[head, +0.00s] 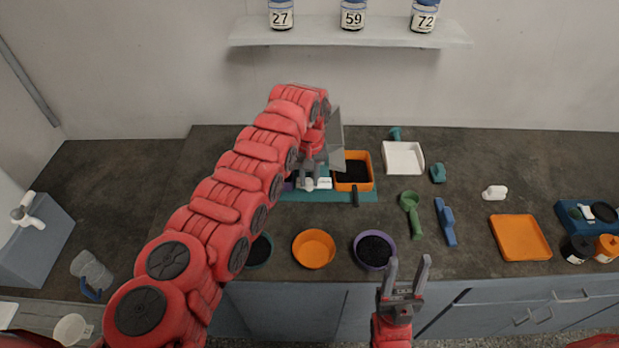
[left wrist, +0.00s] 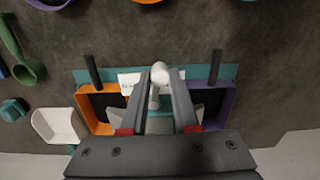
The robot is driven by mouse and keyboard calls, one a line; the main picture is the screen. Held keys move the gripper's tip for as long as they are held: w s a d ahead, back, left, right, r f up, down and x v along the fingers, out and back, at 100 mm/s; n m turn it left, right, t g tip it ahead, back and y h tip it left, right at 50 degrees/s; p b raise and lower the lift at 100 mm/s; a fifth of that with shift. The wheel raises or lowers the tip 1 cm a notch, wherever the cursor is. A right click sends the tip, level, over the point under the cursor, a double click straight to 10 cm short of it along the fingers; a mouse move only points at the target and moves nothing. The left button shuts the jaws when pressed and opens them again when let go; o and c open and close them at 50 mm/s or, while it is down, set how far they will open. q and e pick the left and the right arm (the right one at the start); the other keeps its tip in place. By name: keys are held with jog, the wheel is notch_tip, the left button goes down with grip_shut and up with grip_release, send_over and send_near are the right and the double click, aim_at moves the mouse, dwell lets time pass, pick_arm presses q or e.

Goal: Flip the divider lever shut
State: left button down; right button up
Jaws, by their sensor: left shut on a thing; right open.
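The divider stands at the back middle of the bench on a teal base plate (head: 330,197). Its grey metal hopper (head: 335,133) rises partly behind my left arm. In the left wrist view a pale lever with a round knob (left wrist: 159,70) shows between my left fingers. My left gripper (head: 309,178) is shut on this lever. An orange bin (head: 353,187) sits on one side of the divider and a purple bin (left wrist: 223,101) on the other; the purple one is mostly hidden in the head view. My right gripper (head: 408,275) is open and empty before the bench front.
An orange bowl (head: 314,249), a purple-rimmed bowl (head: 374,249) and a dark bowl (head: 259,250) stand along the front. A green scoop (head: 411,213), a blue brush (head: 446,221), a white tray (head: 403,158) and an orange tray (head: 520,238) lie to the right.

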pick_arm(q)
jog(key=m+b, duration=0.1)
jog(key=a+m+b, duration=0.1)
jog(key=b, duration=0.1)
jog(key=shift+w+f, duration=0.2)
jog(key=shift+f, duration=0.05)
jog(key=shift+r+b, duration=0.15)
jog(key=shift+b, duration=0.25)
jog(key=shift+r, duration=0.15)
jog(key=c, duration=0.7)
grip_release()
jog(key=shift+o, duration=0.2)
notch_tip(320, 180, up, 6)
jog(key=shift+f+b, duration=0.15)
jog(key=shift+b, duration=0.95)
notch_tip(320, 180, up, 4)
notch_tip(320, 180, up, 8)
jog(key=p, duration=0.8)
send_over(307, 181)
jog(key=shift+a+f, duration=0.15)
jog(key=shift+f, duration=0.1)
